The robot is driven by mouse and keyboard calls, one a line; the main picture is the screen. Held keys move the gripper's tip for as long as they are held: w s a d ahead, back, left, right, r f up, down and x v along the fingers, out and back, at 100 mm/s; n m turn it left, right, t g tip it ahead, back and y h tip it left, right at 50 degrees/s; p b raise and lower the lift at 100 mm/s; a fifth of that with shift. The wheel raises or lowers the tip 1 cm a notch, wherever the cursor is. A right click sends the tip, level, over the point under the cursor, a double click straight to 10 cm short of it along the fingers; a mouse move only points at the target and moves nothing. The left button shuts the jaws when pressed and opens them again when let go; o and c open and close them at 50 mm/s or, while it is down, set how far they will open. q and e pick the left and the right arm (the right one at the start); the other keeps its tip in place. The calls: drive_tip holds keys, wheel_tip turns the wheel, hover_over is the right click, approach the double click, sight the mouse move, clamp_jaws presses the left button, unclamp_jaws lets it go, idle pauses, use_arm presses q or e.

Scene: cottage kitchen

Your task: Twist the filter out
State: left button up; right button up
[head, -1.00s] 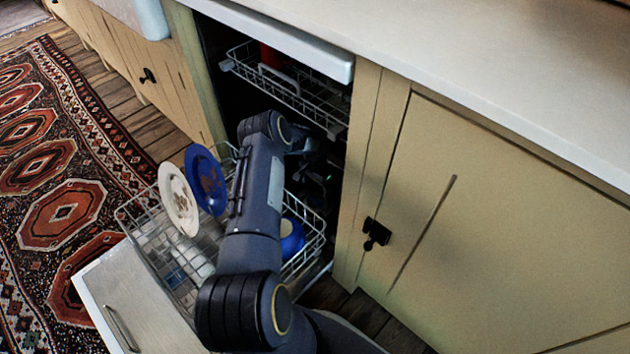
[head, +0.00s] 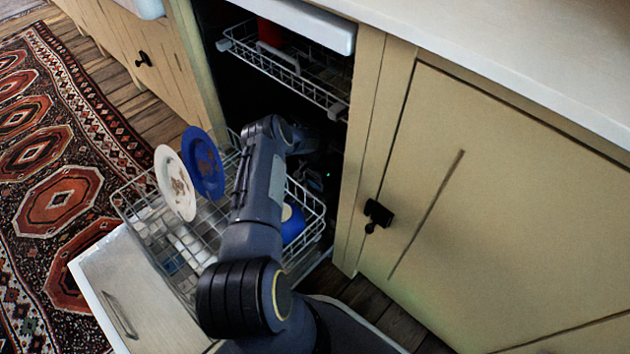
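The filter does not show; the dishwasher floor is hidden behind my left arm and in shadow. The dishwasher is open, with its door (head: 130,285) folded down. My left arm comes up from the bottom and reaches over the lower rack (head: 135,205) into the dark opening. My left gripper (head: 315,170) is inside, low down, and too dark and covered to tell whether it is open or shut. My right gripper is not in view.
A white plate (head: 174,184) and a blue plate (head: 203,164) with brown smears stand in the pulled-out lower rack. A blue bowl (head: 293,226) sits right of my arm. The upper rack (head: 290,78) holds a red item (head: 270,32). A closed cupboard (head: 490,200) borders the opening on the right.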

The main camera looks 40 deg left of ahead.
use_arm(q)
drive_tip(key=c, duration=0.5)
drive_tip(key=shift+f+n+b, duration=0.1)
drive_tip(key=shift+n+b, duration=0.4)
drive_tip(key=shift+n, duration=0.7)
drive_tip(key=shift+c, duration=0.2)
drive_tip(key=shift+n, duration=0.6)
drive_tip(key=shift+n+b, duration=0.5)
drive_tip(key=shift+n, duration=1.3)
